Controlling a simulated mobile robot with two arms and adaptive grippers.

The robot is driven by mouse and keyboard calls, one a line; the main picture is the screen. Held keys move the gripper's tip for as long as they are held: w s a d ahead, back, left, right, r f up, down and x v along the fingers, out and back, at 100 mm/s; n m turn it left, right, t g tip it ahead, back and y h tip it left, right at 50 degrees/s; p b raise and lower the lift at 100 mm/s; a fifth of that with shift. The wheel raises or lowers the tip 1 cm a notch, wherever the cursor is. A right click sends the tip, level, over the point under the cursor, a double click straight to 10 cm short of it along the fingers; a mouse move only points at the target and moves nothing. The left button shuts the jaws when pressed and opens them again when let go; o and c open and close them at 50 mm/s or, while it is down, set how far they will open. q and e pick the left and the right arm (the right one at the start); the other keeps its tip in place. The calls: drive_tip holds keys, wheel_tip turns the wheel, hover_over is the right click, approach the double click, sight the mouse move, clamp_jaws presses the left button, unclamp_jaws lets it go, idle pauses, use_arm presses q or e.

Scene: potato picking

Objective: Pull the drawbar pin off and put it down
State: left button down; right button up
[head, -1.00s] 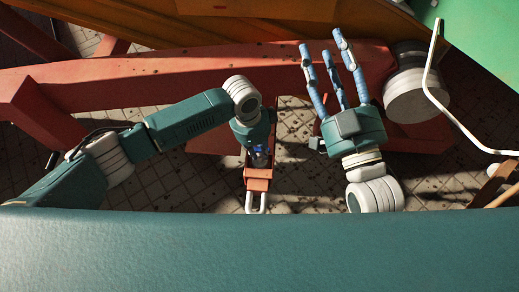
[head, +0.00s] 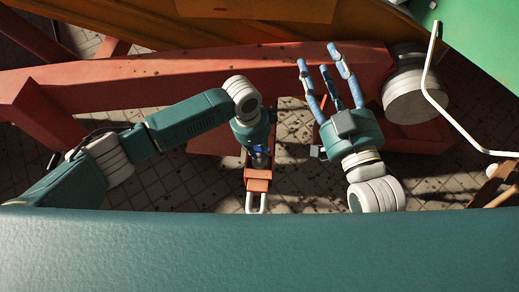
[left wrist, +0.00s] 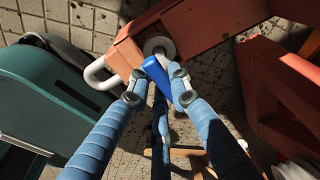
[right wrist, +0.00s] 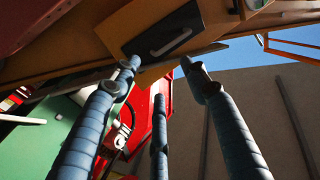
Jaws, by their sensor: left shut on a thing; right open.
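The drawbar pin shows as a blue handle (left wrist: 157,74) in the left wrist view, angled between my left gripper's fingers (left wrist: 158,88). Its upper end meets a pale round collar (left wrist: 158,46) on the orange-red drawbar (left wrist: 128,48); I cannot tell how deep the pin sits. In the head view my left gripper (head: 259,157) points down over the drawbar (head: 258,182), mostly hidden by its own wrist, with a bit of blue showing. The drawbar ends in a white loop (head: 256,204). My right gripper (head: 328,75) is open and empty, off to the right above a red beam.
The long red beam (head: 170,80) crosses behind both arms. A pale cylinder (head: 411,98) and a bent white rod (head: 440,100) stand at the right. Tiled floor (head: 300,186) shows around the drawbar. An ochre panel (right wrist: 210,20) fills the upper right wrist view.

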use_arm(q)
drive_tip(key=shift+r+p, duration=0.6)
drive_tip(key=shift+p, duration=0.05)
drive_tip(key=shift+r+p, duration=0.6)
drive_tip(key=shift+p, duration=0.05)
use_arm(e)
drive_tip(key=shift+s+d+f+g+h, duration=0.75)
drive_tip(key=shift+f+g, duration=0.9)
drive_tip(key=shift+f, duration=1.7)
drive_tip(key=shift+s+d+f+g+h, duration=0.55)
drive_tip(key=shift+s+f+g, duration=0.9)
drive_tip(key=shift+f, duration=1.9)
use_arm(q)
drive_tip(key=shift+r+p, duration=0.3)
drive_tip(key=shift+p, duration=0.05)
drive_tip(key=shift+r, duration=0.25)
drive_tip(key=shift+r+p, duration=0.35)
drive_tip(key=shift+p, duration=0.25)
drive_tip(key=shift+r, duration=0.15)
use_arm(e)
drive_tip(key=s+d+f+g+h, duration=0.1)
drive_tip(key=s+d+f+g, duration=0.3)
drive_tip(key=s+f+g, duration=0.2)
drive_tip(key=shift+s+f+m+g, duration=0.35)
drive_tip(key=shift+s+f, duration=0.8)
drive_tip(key=shift+s, duration=1.2)
